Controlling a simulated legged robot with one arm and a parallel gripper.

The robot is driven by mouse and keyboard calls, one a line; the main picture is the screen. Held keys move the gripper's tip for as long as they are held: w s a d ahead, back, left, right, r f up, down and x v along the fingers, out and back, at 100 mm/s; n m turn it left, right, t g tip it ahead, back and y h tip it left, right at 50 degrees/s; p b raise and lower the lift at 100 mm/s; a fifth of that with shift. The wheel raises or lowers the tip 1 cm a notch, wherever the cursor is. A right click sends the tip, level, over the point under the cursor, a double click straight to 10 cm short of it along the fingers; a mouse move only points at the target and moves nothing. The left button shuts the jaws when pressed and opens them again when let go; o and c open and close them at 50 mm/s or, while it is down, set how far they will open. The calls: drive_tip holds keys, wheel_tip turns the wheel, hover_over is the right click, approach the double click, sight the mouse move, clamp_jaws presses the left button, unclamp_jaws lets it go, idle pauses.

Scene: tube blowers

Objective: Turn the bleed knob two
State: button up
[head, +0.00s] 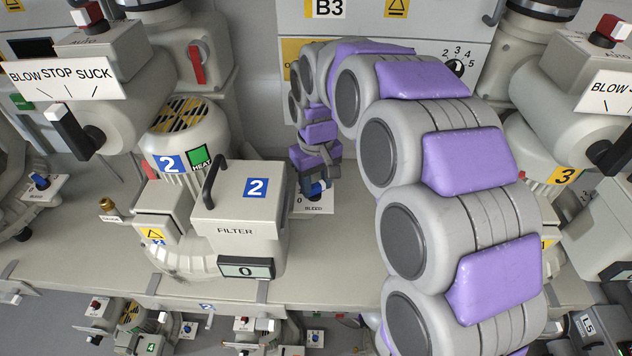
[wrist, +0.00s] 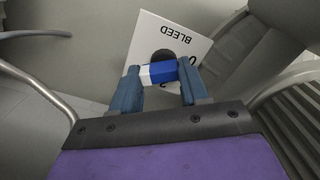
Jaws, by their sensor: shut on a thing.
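The plate also shows in the head view (head: 313,209). My gripper (head: 314,186) reaches down to the knob. In the wrist view my gripper (wrist: 161,78) is shut on the knob, one blue finger at each end. Most of the dial's numbers are hidden by the fingers and knob.
The filter box (head: 240,215) with a black handle stands just left of my gripper. Blower 2's BLOW/STOP/SUCK lever (head: 75,133) is at upper left. Blower 3's valve lever (head: 612,155) is at far right. A numbered dial (head: 456,67) is on the back panel.

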drive_tip(key=n, duration=0.4)
drive_tip(key=shift+w+a+n, duration=0.15)
drive_tip(key=shift+n, duration=0.15)
drive_tip(key=n, duration=0.3)
drive_tip(key=shift+r+n, duration=0.1)
drive_tip(key=shift+n, duration=0.2)
drive_tip(key=n+p, duration=0.1)
drive_tip(key=n, duration=0.3)
drive_tip(key=shift+a, duration=0.15)
drive_tip(key=shift+n+p, duration=0.4)
drive_tip(key=shift+n, duration=1.4)
drive_tip(key=o, duration=1.1)
drive_tip(key=shift+w+a, duration=0.15)
drive_tip(key=shift+c, duration=0.2)
